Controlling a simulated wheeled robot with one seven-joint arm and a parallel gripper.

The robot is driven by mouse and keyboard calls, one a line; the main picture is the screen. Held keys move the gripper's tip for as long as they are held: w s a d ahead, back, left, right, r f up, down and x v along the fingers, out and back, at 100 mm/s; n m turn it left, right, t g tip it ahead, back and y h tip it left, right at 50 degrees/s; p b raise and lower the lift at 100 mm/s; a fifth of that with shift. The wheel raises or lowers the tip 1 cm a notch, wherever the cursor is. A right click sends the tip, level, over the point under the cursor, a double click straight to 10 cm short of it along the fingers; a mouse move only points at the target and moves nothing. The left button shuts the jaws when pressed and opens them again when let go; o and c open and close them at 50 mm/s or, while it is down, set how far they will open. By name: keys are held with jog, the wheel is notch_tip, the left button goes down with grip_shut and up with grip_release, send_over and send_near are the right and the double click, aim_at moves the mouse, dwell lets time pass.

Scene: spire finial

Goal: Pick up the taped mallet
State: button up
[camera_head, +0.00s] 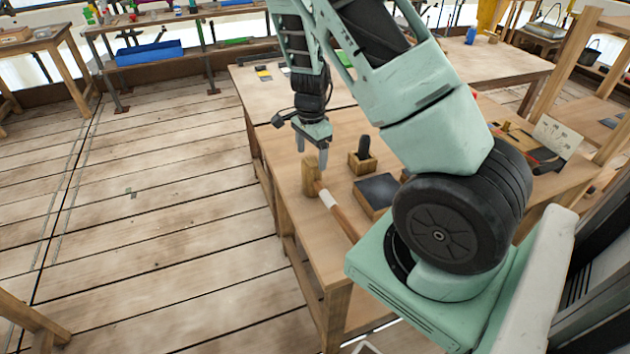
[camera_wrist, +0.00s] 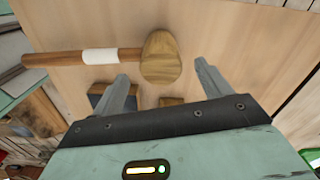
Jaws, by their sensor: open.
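The taped mallet (camera_head: 331,200) lies on the wooden workbench, with a wooden head and a brown handle wrapped in a white tape band. In the wrist view the mallet's head (camera_wrist: 161,57) is at upper centre, and its handle runs to the left. My gripper (camera_head: 311,160) is open and empty above the bench, close over the mallet's head. In the wrist view my gripper's fingertips (camera_wrist: 162,70) are spread to the left and right of the head. I cannot tell the exact height of the fingertips over it. Part of the handle's end is hidden by my arm in the head view.
A small wooden block with a dark upright piece (camera_head: 363,157) stands right of the mallet. A dark flat-topped block (camera_head: 377,192) lies near the handle. The workbench's left edge (camera_head: 283,215) is close to the head. Open plank floor lies left of the bench.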

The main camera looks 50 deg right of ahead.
aim_at(310, 161)
jog(key=shift+w+f+p, duration=0.1)
jog(key=shift+f+p, duration=0.25)
jog(key=shift+f, duration=2)
jog(key=c, duration=1.2)
jog(key=shift+r, duration=0.15)
